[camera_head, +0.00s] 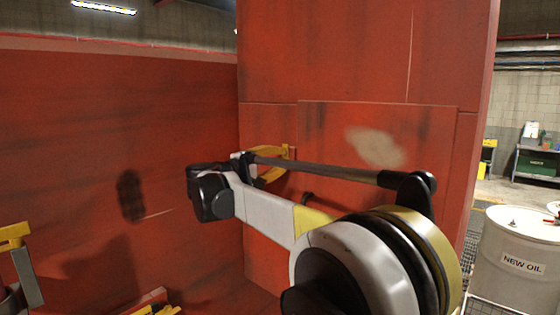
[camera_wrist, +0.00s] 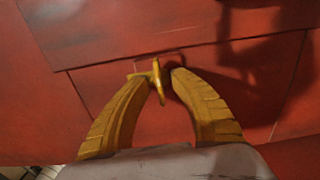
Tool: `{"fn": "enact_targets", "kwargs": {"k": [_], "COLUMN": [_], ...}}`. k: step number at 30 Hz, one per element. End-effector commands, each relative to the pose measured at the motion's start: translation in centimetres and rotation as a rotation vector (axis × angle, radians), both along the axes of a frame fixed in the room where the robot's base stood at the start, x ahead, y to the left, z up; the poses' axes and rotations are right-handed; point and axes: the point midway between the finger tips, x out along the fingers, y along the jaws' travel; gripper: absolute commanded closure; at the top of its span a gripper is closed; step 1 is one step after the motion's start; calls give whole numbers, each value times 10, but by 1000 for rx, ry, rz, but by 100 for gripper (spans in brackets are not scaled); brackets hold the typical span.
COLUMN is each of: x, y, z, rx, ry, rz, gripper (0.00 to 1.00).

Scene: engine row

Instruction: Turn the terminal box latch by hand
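The terminal box latch (camera_wrist: 158,80) is a small yellow handle on the red panel, upper middle of the wrist view. My gripper (camera_wrist: 163,79) has two curved yellow fingers reaching up to the latch, one tip on each side. The latch is close to the left fingertip; I cannot tell whether they touch. A narrow dark gap shows between the latch and the right fingertip. In the head view my gripper (camera_head: 286,162) is against the red panel, partly hidden by my arm, and I cannot make out the latch there.
The red box face (camera_head: 370,119) has panel seams and a pale worn patch. A red wall (camera_head: 80,130) stands on the left. A white drum (camera_head: 518,262) marked "NEW OIL" stands at the lower right. Yellow parts (camera_head: 155,308) show at the bottom left.

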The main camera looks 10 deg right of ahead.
Motion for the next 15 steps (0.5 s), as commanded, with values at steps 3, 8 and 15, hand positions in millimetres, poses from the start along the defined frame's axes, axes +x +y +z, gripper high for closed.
{"fn": "enact_targets", "kwargs": {"k": [3,8,15], "x": [-9,-30,-58], "y": [14,44,82], "z": [0,0,0], "rx": [0,-1,-1], "ry": [0,-1,-1], "rz": [3,4,2], "gripper": [72,72,72]}}
